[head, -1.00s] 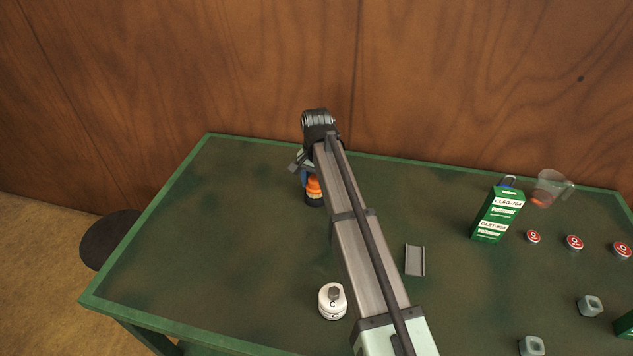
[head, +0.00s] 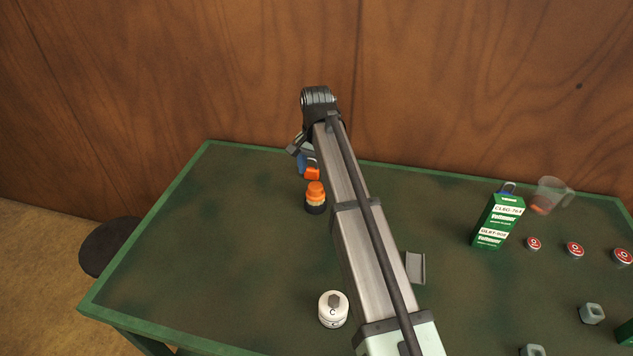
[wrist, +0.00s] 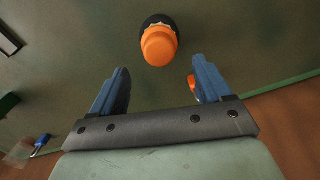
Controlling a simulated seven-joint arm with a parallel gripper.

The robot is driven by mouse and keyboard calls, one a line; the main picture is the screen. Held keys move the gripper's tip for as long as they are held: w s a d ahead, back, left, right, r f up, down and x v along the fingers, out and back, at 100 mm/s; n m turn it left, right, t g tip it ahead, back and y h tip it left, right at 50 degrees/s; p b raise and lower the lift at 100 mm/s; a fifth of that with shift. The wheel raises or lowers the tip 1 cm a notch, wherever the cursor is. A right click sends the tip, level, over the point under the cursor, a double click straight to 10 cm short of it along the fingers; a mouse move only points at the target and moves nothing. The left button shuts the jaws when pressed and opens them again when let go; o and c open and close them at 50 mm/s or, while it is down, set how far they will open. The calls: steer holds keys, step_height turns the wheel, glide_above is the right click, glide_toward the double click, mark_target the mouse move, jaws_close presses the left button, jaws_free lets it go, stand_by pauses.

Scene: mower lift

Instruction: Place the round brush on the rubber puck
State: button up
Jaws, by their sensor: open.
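The round brush (head: 315,188) has an orange top and a narrow pale bristle band. It stands upright on a black round base, which looks like the rubber puck (head: 315,209), left of my arm in the head view. In the wrist view the brush (wrist: 158,47) appears just beyond my fingertips, with the dark puck (wrist: 155,19) showing behind it. My gripper (head: 308,168) is above and behind the brush, apart from it. In the wrist view its blue fingers (wrist: 160,70) are spread and empty. A small orange piece shows at the right finger. Part of the gripper is hidden by my arm.
A grey channel piece (head: 415,268) lies right of my arm. A green box (head: 498,222), a clear measuring cup (head: 550,196) and red discs (head: 575,250) stand farther right. The table's left part is clear.

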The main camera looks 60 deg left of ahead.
mark_target(316, 184)
steer(key=shift+r, duration=2.25)
